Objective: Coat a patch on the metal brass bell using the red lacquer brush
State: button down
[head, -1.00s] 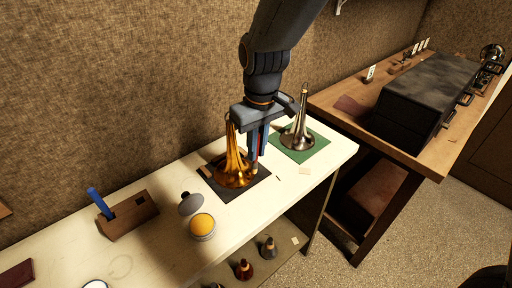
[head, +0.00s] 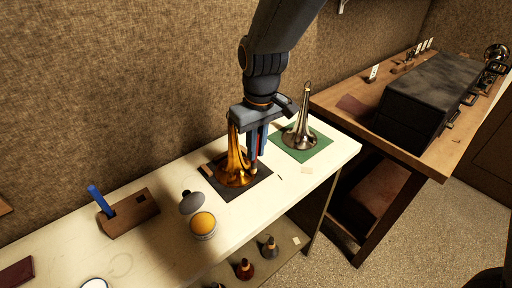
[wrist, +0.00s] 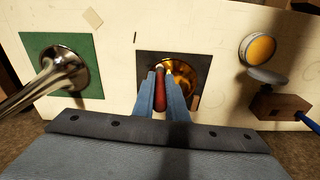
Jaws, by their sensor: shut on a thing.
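The brass bell (head: 233,172) stands flared end down on a dark mat (head: 256,184) on the white bench. It also shows in the wrist view (wrist: 190,72), partly hidden behind my gripper. My gripper (head: 256,150) points down at the bell's right side. In the wrist view its blue fingers (wrist: 160,92) are shut on the red lacquer brush (wrist: 159,100). The brush's tip is close to the bell's flare; I cannot tell whether it touches.
A silver bell (head: 299,138) stands on a green mat (head: 316,150) to the right. An open tin of amber lacquer (head: 203,224), its grey lid (head: 192,202) and a wooden block (head: 130,215) holding a blue-handled brush (head: 98,198) are left. Small bottles (head: 245,268) sit on the lower shelf.

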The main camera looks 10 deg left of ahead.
jog(key=shift+a+f, duration=0.1)
jog(key=s+a+p, duration=0.1)
jog(key=s+a, duration=0.1)
jog(key=s+a+p, duration=0.1)
jog(key=s+p, duration=0.1)
jog(key=shift+s+a, duration=0.35)
dwell(0.6)
jog(key=shift+w, duration=0.1)
jog(key=shift+w+d+p, duration=0.4)
jog(key=shift+w+d, duration=1.55)
jog(key=shift+w, duration=0.3)
jog(key=shift+r, duration=0.2)
